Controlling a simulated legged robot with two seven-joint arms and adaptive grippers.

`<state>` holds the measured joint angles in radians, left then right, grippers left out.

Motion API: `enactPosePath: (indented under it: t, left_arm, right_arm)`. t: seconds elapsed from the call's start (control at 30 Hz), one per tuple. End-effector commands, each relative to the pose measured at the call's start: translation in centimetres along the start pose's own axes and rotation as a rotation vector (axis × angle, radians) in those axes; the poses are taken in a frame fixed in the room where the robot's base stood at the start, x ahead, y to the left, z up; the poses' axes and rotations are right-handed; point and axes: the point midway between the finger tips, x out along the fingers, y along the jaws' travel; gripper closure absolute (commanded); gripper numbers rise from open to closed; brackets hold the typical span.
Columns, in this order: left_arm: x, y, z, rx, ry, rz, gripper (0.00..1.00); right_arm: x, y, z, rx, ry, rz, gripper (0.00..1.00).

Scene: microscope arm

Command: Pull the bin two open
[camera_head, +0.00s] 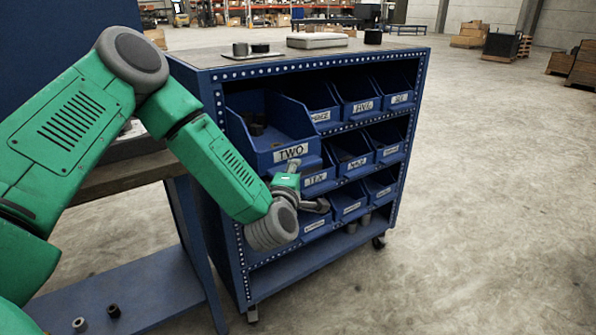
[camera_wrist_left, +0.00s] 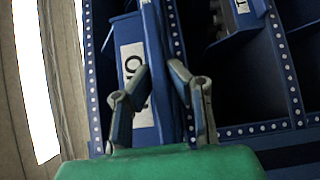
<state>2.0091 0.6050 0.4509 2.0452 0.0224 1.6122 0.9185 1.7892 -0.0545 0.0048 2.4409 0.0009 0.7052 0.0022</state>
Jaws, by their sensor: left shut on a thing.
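The blue bin labelled TWO (camera_head: 291,153) is in the top row at the left of the blue rack and sticks out further than its neighbours. Small dark parts lie in it. My left gripper (camera_head: 306,185) is at the front of this bin, by its lower right corner. In the left wrist view, the fingers of my left gripper (camera_wrist_left: 162,75) stand on both sides of a thin blue wall of the bin (camera_wrist_left: 155,40), shut on it. The label (camera_wrist_left: 135,75) is turned sideways there and partly hidden by one finger. My right gripper is out of view.
Other labelled bins (camera_head: 357,95) fill the rack (camera_head: 230,190) to the right and below. A workbench (camera_head: 120,172) with a lower shelf stands at the left, close to my arm. Open concrete floor (camera_head: 480,220) lies right of the rack.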

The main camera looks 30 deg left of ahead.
Motion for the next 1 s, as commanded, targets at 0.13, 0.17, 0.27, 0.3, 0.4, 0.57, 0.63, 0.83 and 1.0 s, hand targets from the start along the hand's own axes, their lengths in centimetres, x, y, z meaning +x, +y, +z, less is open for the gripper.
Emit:
enactPosePath:
  t: [0.13, 0.17, 0.27, 0.3, 0.4, 0.57, 0.63, 0.83, 1.0]
  left_arm:
    - [-0.3, -0.5, 0.0, 0.007, 0.002, -0.013, 0.77]
    - [-0.3, -0.5, 0.1, 0.008, 0.002, -0.012, 0.67]
    - [-0.3, -0.3, 0.2, 0.007, 0.002, -0.009, 0.67]
    - [-0.3, -0.3, 0.2, 0.007, 0.001, -0.008, 0.67]
    - [-0.3, -0.1, 0.3, 0.007, 0.001, -0.006, 0.67]
    - [-0.9, -0.1, 0.3, 0.006, -0.001, -0.007, 0.67]
    - [-1.8, -0.2, 0.3, 0.005, -0.001, -0.007, 0.67]
    - [-5.9, -0.3, 0.3, 0.005, -0.002, -0.011, 0.67]
    - [-9.3, -0.3, 0.3, 0.005, -0.002, -0.012, 0.67]
  right_arm:
    - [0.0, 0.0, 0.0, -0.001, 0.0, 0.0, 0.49]
    - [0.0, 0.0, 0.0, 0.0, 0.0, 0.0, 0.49]
    - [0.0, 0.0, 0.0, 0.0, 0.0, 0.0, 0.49]
    - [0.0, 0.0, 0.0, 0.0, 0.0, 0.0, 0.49]
    - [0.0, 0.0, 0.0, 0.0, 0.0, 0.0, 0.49]
    - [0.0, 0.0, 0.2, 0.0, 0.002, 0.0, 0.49]
    - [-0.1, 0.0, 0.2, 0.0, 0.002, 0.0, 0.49]
    - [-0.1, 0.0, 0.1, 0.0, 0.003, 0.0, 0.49]
    - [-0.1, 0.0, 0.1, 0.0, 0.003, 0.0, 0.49]
